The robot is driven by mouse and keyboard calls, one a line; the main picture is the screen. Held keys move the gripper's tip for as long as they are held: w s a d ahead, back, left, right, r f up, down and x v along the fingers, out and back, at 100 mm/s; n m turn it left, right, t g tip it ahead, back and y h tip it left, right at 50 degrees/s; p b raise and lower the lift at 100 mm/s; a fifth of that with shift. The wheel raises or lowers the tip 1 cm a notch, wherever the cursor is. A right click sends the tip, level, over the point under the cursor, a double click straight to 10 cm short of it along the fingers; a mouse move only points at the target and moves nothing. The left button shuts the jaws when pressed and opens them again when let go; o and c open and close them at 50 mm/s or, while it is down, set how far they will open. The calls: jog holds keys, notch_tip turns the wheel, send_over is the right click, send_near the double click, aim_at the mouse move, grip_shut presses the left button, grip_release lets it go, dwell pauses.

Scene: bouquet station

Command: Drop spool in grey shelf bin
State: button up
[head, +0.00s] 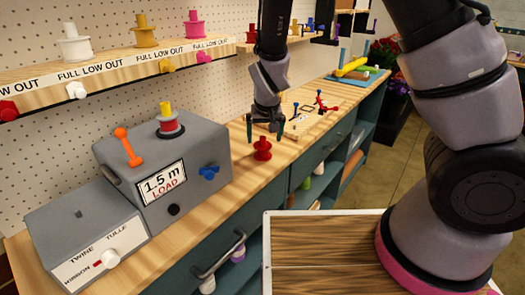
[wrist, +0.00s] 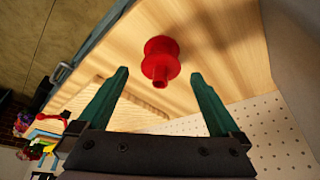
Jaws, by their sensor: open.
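A red spool (head: 262,150) stands upright on the wooden counter (head: 222,222), right of the grey machine. My gripper (head: 265,127) is over the counter just above the spool, pointing down, with its two green fingers apart and nothing between them. In the wrist view the spool (wrist: 160,62) shows ahead, between the fingertips and a little beyond them; a gap shows on both sides. I cannot make out a grey shelf bin in either view.
A grey machine marked "1.5 m LOAD" (head: 165,155) and a low grey box with a selector (head: 85,235) stand on the counter. Small tools and a yellow-and-blue item (head: 352,68) lie farther back. The teal cabinet below has open shelves (head: 318,188) holding items.

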aim_at(263, 142)
jog(key=x, duration=0.6)
jog(key=shift+w+a+f, duration=0.1)
jog(key=shift+w+f, duration=0.05)
jog(key=shift+w, duration=0.15)
jog(key=c, duration=1.4)
